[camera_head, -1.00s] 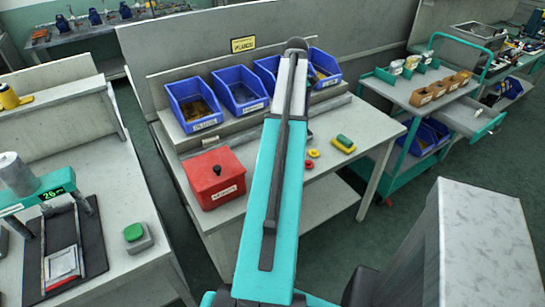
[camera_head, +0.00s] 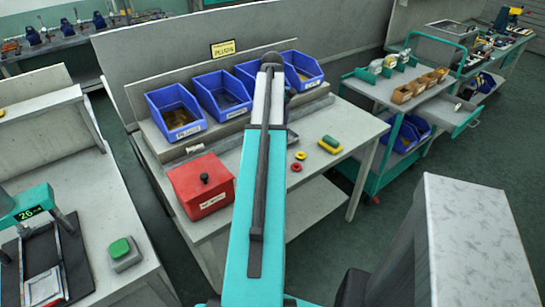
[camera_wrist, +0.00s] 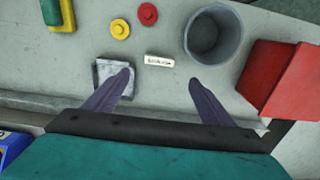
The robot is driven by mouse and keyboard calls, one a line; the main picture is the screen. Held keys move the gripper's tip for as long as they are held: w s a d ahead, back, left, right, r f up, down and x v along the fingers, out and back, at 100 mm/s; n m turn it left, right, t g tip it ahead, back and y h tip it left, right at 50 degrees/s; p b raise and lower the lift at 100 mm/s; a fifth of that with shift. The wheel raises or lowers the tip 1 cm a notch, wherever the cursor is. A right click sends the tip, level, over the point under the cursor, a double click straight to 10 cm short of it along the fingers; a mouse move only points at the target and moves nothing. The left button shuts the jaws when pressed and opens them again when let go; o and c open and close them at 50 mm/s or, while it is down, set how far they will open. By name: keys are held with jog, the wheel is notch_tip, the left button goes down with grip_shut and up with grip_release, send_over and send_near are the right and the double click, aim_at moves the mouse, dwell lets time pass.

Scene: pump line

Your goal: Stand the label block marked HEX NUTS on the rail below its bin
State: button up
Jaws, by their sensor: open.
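A small pale label block (camera_wrist: 160,60) lies on the grey worktop in the wrist view; its dark lettering is too small to read. My gripper (camera_wrist: 160,77) is open and empty, its two dark fingers spread on either side below the block. In the head view my arm hides the gripper and this block. Several blue bins (camera_head: 172,113) stand in a row at the back of the bench with pale front labels I cannot read reliably. The rail (camera_head: 216,143) runs along below them, and a small white label (camera_head: 194,148) shows there under the left bins.
Close to the block are a grey cup (camera_wrist: 213,36), a small square metal tray (camera_wrist: 114,78) and a red box (camera_wrist: 283,78). Red and yellow round pieces (camera_wrist: 120,28) and a yellow-green block (camera_head: 330,144) lie farther off. A teal cart (camera_head: 407,95) stands at right.

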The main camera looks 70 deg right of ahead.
jog(key=shift+f+p, duration=0.55)
jog(key=shift+f, duration=2.7)
jog(key=shift+s+f, duration=0.1)
jog(key=shift+s+a+f+p, duration=0.15)
jog(key=shift+f+p, duration=0.25)
jog(key=shift+f, duration=0.25)
jog(key=shift+s+d+f+p, duration=0.1)
jog(key=shift+f+p, duration=0.25)
jog(key=shift+f, duration=1.5)
jog(key=c, duration=1.2)
jog(key=shift+c, duration=0.2)
jog(key=shift+r, duration=0.2)
